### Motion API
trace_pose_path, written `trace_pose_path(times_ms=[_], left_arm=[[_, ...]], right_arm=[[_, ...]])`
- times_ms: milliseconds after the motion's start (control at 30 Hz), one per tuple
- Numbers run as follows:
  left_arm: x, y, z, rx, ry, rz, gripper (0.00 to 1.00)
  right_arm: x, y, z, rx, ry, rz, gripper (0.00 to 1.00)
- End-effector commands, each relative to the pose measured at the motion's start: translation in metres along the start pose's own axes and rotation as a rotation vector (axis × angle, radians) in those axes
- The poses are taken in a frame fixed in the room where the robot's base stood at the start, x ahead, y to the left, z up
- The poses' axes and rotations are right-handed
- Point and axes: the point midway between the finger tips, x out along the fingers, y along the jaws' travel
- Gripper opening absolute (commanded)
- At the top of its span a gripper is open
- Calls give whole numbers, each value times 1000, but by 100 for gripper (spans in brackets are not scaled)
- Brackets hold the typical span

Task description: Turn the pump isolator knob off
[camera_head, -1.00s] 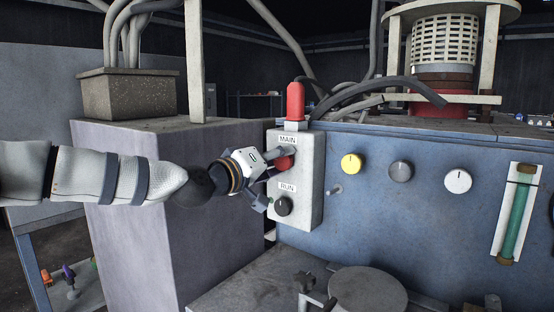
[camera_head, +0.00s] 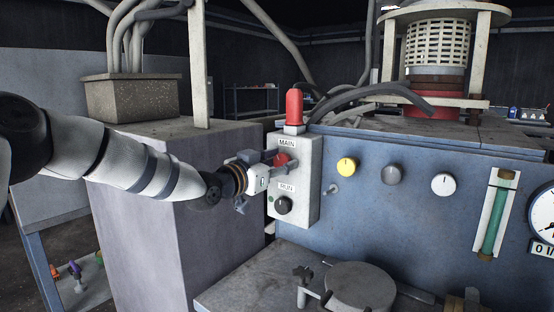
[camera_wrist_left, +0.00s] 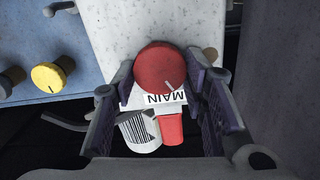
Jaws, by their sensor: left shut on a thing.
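A red round knob (camera_head: 281,159) sits under the MAIN label on a pale control box (camera_head: 306,180). In the left wrist view the red knob (camera_wrist_left: 162,66) has a pale pointer line toward its lower right. My left gripper (camera_head: 272,158) is shut on this knob, with one finger at each side of it in the left wrist view (camera_wrist_left: 163,80). A black knob (camera_head: 283,205) is lower on the box, below the RUN label. No label reading pump isolator can be read. My right gripper is not in view.
A red lamp (camera_head: 294,106) stands on top of the box. Yellow (camera_head: 347,167), grey (camera_head: 391,174) and white (camera_head: 443,184) knobs are on the blue panel at the right. A grey cabinet (camera_head: 180,230) is behind my left arm. A round lid (camera_head: 360,288) is below.

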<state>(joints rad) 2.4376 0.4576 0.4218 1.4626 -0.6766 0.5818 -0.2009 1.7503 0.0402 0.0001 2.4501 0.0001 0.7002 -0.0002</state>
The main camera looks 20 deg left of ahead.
Motion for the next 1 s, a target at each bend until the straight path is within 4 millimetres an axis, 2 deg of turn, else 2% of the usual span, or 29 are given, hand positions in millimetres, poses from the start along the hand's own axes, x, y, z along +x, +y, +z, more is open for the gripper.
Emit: trace_pose_path(times_ms=[33, 500, 1000], left_arm=[[-1, 0, -7, 47, 6, 0, 12], [0, 2, -4, 391, 4, 0, 12], [0, 2, -1, 505, 2, -1, 12]], right_arm=[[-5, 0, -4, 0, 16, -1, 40], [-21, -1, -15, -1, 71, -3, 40], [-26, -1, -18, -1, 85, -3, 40]])
